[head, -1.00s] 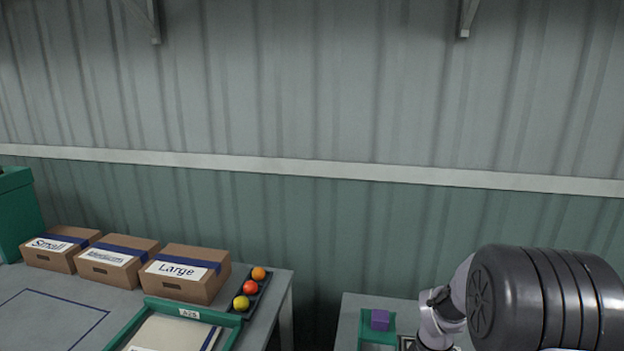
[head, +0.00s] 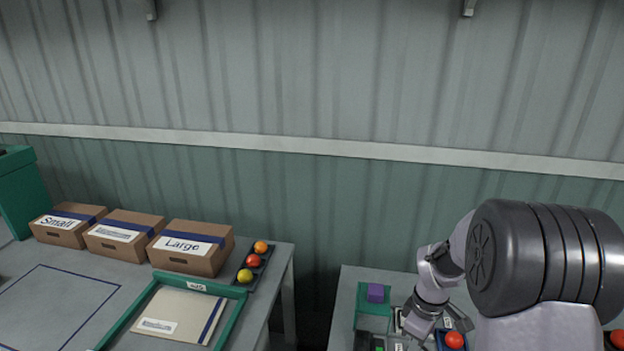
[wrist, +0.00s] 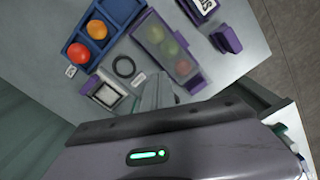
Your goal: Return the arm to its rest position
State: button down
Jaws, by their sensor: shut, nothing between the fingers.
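My gripper (wrist: 155,92) shows in the wrist view with its fingers together and nothing between them. It is held over the right-hand table (wrist: 225,60), apart from the things on it as far as I can tell. In the head view my arm comes in from the right and bends down to that table, and the fingertips there are hard to make out.
Near my gripper are a blue tray (wrist: 75,48) with tomatoes, a dark ring (wrist: 124,67), a small white-topped device (wrist: 105,95) and a purple-ended clear box (wrist: 185,69). A purple block (head: 375,293) sits on a green holder. Cartons (head: 190,262) stand on the left table.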

jog(key=shift+r, duration=0.25)
jog(key=s+a+r+m+t+b, duration=0.2)
jog(key=s+a+r+m, duration=0.15)
jog(key=r, duration=0.55)
jog(key=s+a+r+m+t+b, duration=0.1)
jog(key=s+a+r+m, duration=0.1)
jog(key=s, duration=0.4)
jog(key=s+a+r+m+t+y+b, duration=0.1)
jog(key=s+a+r+m, duration=0.2)
jog(key=s+a+m, duration=0.1)
jog(key=s+a+r+m+t+y+b, duration=0.1)
jog(key=s+a+r+m+b, duration=0.1)
jog(key=s+a+m, duration=0.2)
jog(key=s, duration=0.3)
jog(key=shift+s+r+m+t, duration=0.35)
jog(key=shift+s+t, duration=0.05)
